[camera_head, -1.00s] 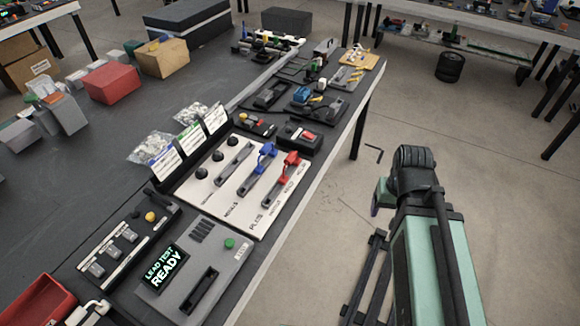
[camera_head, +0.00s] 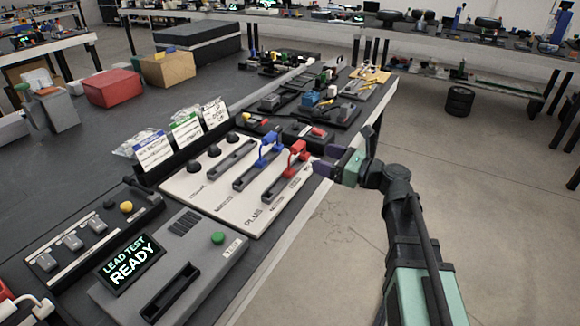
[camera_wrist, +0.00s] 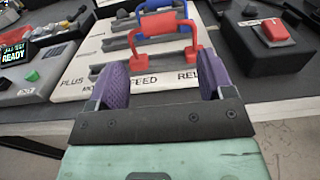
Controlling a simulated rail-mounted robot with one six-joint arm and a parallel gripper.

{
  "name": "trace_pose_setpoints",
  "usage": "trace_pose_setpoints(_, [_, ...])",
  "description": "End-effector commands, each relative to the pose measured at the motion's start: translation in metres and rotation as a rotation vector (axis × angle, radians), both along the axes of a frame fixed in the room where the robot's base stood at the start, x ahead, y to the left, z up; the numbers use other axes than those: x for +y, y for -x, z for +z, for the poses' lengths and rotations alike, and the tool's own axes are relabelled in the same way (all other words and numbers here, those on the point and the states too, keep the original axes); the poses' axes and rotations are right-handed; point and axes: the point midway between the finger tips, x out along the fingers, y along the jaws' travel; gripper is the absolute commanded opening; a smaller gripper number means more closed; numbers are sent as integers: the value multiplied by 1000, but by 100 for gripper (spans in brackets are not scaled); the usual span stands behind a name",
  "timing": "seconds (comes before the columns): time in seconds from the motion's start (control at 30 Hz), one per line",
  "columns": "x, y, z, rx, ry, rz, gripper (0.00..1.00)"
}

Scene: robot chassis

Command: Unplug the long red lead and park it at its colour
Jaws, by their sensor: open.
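In the wrist view the red lead (camera_wrist: 163,24) stands ahead, centred between my purple jaws. A blue lead (camera_head: 268,147) stands in the slot beside it, and shows behind it in the wrist view (camera_wrist: 155,4). My gripper (camera_head: 336,160) is open and empty at the panel's right edge, apart from the red lead. Its jaws (camera_wrist: 163,78) point at the lead.
The grey tester (camera_head: 160,265) reading "LEAD TEST READY" is at the front. Cards with blue, green and white headers (camera_head: 185,130) stand behind the panel. A black box with a red button (camera_wrist: 270,35) is to the gripper's right.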

Motion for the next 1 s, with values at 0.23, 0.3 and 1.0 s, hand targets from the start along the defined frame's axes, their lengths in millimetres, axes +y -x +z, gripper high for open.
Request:
trace_pose_setpoints(0.23, [25,-12,-1,-1,3,5,74])
trace_pose_setpoints(0.3, [38,-19,-1,-2,3,6,74])
trace_pose_setpoints(1.0, [97,-48,-4,-3,5,3,74])
